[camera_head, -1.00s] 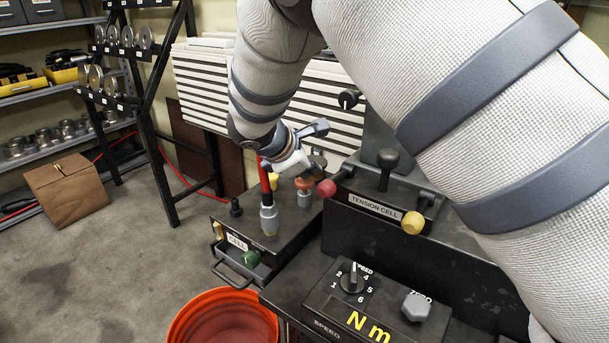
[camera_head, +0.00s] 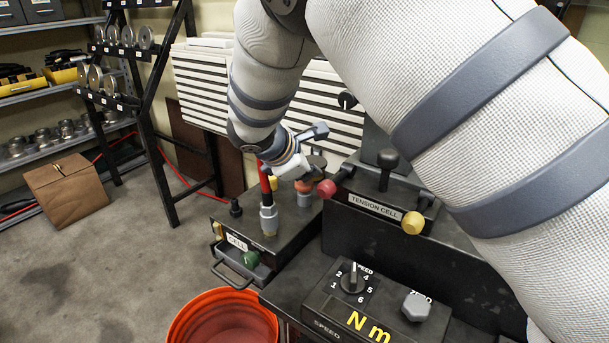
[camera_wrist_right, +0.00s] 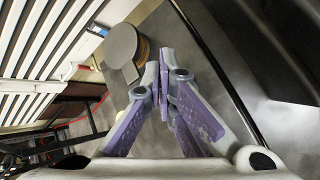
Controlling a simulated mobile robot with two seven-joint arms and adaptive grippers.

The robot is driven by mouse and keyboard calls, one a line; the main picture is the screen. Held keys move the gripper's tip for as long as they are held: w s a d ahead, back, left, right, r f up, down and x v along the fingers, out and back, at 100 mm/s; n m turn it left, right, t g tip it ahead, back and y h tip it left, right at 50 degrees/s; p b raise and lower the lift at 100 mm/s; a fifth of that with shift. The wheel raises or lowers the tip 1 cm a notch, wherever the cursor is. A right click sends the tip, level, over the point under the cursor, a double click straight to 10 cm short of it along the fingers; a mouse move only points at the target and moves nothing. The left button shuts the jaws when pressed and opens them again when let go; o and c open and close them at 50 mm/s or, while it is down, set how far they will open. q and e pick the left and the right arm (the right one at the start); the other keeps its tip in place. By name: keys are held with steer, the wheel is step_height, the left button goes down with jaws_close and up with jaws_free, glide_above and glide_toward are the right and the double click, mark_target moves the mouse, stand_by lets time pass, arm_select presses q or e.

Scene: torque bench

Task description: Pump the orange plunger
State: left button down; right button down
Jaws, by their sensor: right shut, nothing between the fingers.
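The orange plunger (camera_head: 303,186) is a small orange cap on a short grey stem. It stands upright on the dark box labelled CELL, in the middle of the head view. My right gripper (camera_head: 302,174) comes down from above, just over or beside the cap; I cannot tell whether they touch. In the wrist view my right gripper (camera_wrist_right: 164,72) is shut, its purple-padded fingers together with nothing between them. I cannot make out the orange cap with certainty in that view. My left gripper is not in view.
A red-handled lever (camera_head: 265,185) stands close left of the plunger. A red knob (camera_head: 326,188) and the TENSION CELL housing (camera_head: 360,225) are close on the right. A round grey-topped piece (camera_wrist_right: 121,44) lies near the fingertips. An orange bucket (camera_head: 190,318) stands in front.

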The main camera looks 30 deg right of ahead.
mark_target(307, 184)
steer(key=shift+r+p, duration=0.35)
steer(key=shift+r, duration=1.15)
steer(key=shift+r, duration=2.5)
